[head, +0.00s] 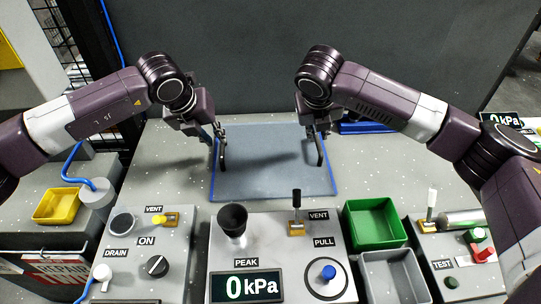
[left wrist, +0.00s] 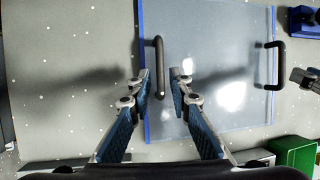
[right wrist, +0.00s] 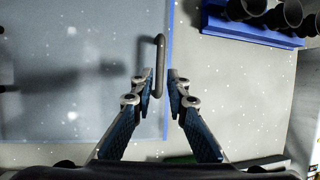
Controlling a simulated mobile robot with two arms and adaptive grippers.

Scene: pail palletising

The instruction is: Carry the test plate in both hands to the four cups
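The test plate (head: 265,180) is a flat grey-blue sheet with blue side edges and two black handles. It lies on the speckled table and also shows in the left wrist view (left wrist: 215,60) and right wrist view (right wrist: 90,110). My left gripper (head: 219,133) is open, its fingertips on either side of the left handle (left wrist: 159,60). My right gripper (head: 317,132) is open, its fingertips on either side of the right handle (right wrist: 160,60). Contact with the handles cannot be told. Dark cups (right wrist: 290,14) stand at a blue rack (right wrist: 255,35), partly cut off by the frame.
A control panel with a black funnel-like cup (head: 232,220) stands in front of the plate. A green bin (head: 374,223) and a grey bin (head: 393,275) are at its right. A yellow tray (head: 57,206) is at the left. A dark wall (head: 300,50) rises behind the table.

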